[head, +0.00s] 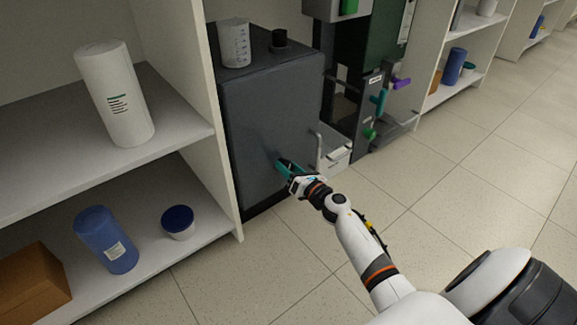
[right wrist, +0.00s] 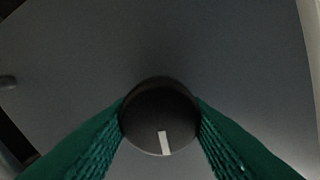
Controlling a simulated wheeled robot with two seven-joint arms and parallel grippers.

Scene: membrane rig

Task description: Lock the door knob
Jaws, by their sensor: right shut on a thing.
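The door knob (right wrist: 160,112) is a round black knob with a white mark, seen in the right wrist view. The mark points toward the bottom of that picture, slightly right. The knob sits on a dark grey door (head: 262,125), the front of a cabinet in the head view. My right gripper (right wrist: 160,125) has its green fingers on both sides of the knob and is shut on it. In the head view the right gripper (head: 283,165) is at the door's lower middle and hides the knob. My left gripper is not in view.
A beaker (head: 234,43) and a black cap (head: 279,39) stand on top of the cabinet. Left is a shelf (head: 180,105) with a white bottle (head: 115,95), blue jar (head: 106,240) and brown box (head: 32,285). Right are rig parts with a purple handle (head: 401,83). The floor in front is clear.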

